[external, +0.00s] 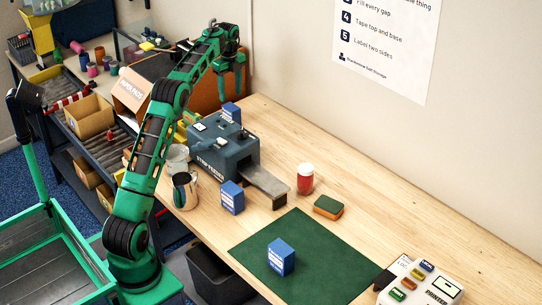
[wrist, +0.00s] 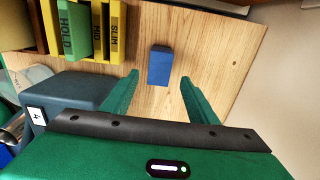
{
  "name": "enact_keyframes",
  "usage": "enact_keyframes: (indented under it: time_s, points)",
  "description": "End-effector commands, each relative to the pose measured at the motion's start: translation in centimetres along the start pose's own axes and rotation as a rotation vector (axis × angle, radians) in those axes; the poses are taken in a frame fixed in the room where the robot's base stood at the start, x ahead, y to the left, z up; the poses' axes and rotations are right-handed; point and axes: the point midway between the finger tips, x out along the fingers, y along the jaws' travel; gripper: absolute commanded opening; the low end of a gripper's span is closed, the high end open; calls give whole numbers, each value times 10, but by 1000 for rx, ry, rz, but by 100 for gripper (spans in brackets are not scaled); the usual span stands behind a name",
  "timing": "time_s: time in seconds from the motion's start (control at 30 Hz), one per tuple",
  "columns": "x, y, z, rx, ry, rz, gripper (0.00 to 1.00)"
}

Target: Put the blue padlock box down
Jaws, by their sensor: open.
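Three small blue boxes show in the external view; their labels are too small to read. One blue box (external: 231,112) stands behind the grey machine, below my gripper (external: 231,88). In the wrist view, a blue box (wrist: 160,66) stands on the bare wood between and beyond my spread fingers (wrist: 159,79), with a gap on each side. My gripper is open and holds nothing. A second blue box (external: 232,198) stands in front of the machine. A third blue box (external: 281,257) stands on the green mat (external: 325,262).
The grey machine (external: 222,150) stands close beside the box under my gripper; it also shows in the wrist view (wrist: 75,95). Yellow and green upright folders (wrist: 85,30) stand near that box. A red jar (external: 305,180), a sponge (external: 328,207) and a button panel (external: 420,285) are farther right.

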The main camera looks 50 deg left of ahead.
Motion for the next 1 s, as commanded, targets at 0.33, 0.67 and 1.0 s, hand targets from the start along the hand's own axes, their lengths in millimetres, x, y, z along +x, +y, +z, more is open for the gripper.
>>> enact_keyframes:
  time_s: [0.33, 0.67, 1.0]
  points:
    - [-32, 14, -98, -114, 26, -11, 54]
    - [-59, 98, -268, -348, 59, 0, 54]
    - [-43, 252, -399, -592, 55, 19, 54]
